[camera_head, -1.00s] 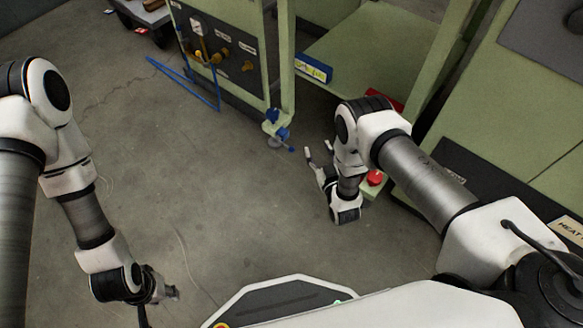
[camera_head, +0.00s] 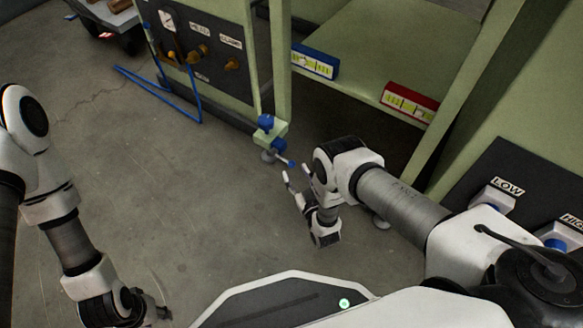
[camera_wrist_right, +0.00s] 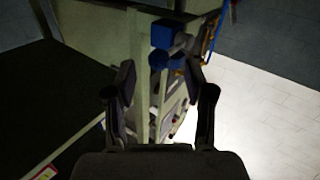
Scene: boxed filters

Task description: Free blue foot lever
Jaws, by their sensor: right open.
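The blue foot lever (camera_head: 282,160) is a short rod with a blue tip. It sticks out low from the green foot block at the base of the bench leg, under a blue knob (camera_head: 266,122). In the right wrist view, blue parts of the foot (camera_wrist_right: 163,34) show ahead, between and beyond the fingers. My right gripper (camera_head: 296,175) is open and empty, just in front of the lever tip, seemingly apart from it. In the right wrist view its fingers (camera_wrist_right: 160,88) are spread. My left gripper (camera_head: 163,308) hangs low at the left, its fingers unclear.
A LOW/HIGH panel (camera_head: 500,205) is at right.

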